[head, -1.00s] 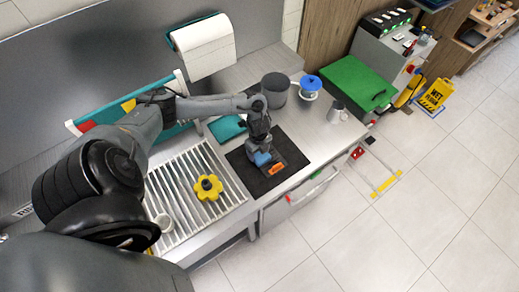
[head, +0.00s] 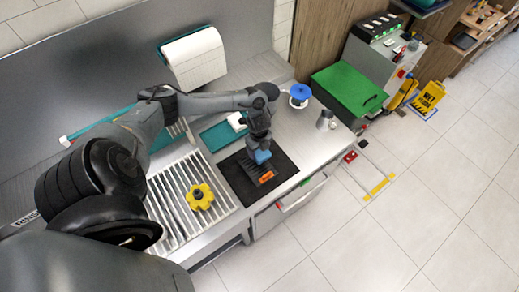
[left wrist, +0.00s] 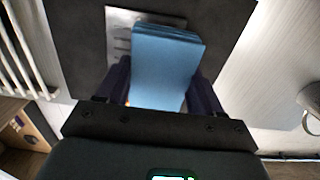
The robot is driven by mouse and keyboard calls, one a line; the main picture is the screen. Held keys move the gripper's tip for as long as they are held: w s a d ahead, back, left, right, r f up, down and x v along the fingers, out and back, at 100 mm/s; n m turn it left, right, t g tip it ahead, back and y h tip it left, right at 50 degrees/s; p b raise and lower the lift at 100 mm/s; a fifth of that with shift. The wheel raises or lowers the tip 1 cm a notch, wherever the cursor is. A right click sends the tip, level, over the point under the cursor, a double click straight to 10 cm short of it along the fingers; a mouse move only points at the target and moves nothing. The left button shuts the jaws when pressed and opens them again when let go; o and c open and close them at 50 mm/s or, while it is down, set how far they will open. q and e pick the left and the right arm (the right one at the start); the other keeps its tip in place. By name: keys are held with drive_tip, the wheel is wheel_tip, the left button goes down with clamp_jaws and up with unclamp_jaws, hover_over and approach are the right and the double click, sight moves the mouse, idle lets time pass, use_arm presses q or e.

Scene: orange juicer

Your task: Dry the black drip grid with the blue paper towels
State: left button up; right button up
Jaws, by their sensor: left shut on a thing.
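My left gripper (head: 260,146) is over the dark square surface (head: 236,184) on the counter, pointing down. It is shut on a folded stack of blue paper towels (left wrist: 168,68), whose lower end also shows in the head view (head: 262,156). In the left wrist view the towels stand between the two dark fingers. Beyond them a pale slotted metal plate (left wrist: 118,24) lies on the dark surface, partly hidden by the towels. An orange-marked piece (head: 266,178) lies just in front of the towels. I cannot tell whether the towels touch anything. My right gripper is out of view.
A slatted drainboard (head: 176,215) with a yellow knob-shaped piece (head: 200,196) is at left. A teal mat (head: 217,136) with a white item (head: 237,121) lies behind. A blue-topped item (head: 300,92) and a metal jug (head: 325,120) stand at right. A drawer handle (head: 303,195) is in front.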

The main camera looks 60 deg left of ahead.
use_arm(q)
drive_tip(key=shift+r+p, duration=1.55)
drive_tip(key=shift+r, duration=0.35)
